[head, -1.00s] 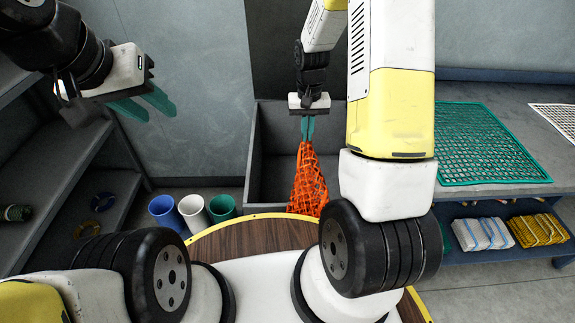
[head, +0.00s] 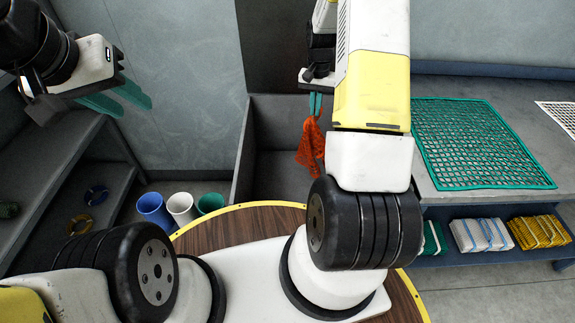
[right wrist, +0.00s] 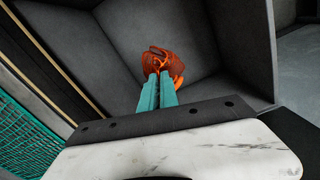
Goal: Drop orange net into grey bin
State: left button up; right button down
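The orange net (head: 311,146) hangs bunched from the fingertips of my right gripper (head: 315,104). It also shows in the right wrist view (right wrist: 164,62). The teal fingers (right wrist: 158,90) are close together with the net at their tips. The grey bin (head: 243,150) stands against the wall, its inside visible below and around the net. The net is over the bin's opening; whether its lower end touches the bin cannot be told. Part of the bin is hidden behind my right arm. My left gripper (head: 117,100) is at the upper left, empty, its two fingers apart.
A bench (head: 440,88) at the right bears a green net (head: 478,143) and a white net (head: 562,114). Folded nets (head: 482,235) lie on its lower shelf. Blue, white and green buckets (head: 181,209) stand left of the bin. Grey shelves (head: 60,165) are at the far left.

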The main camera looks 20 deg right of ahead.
jog(key=shift+f, duration=0.4)
jog(key=shift+c, duration=1.4)
grip_release()
jog(key=shift+r, duration=2.8)
notch_tip(320, 180, up, 8)
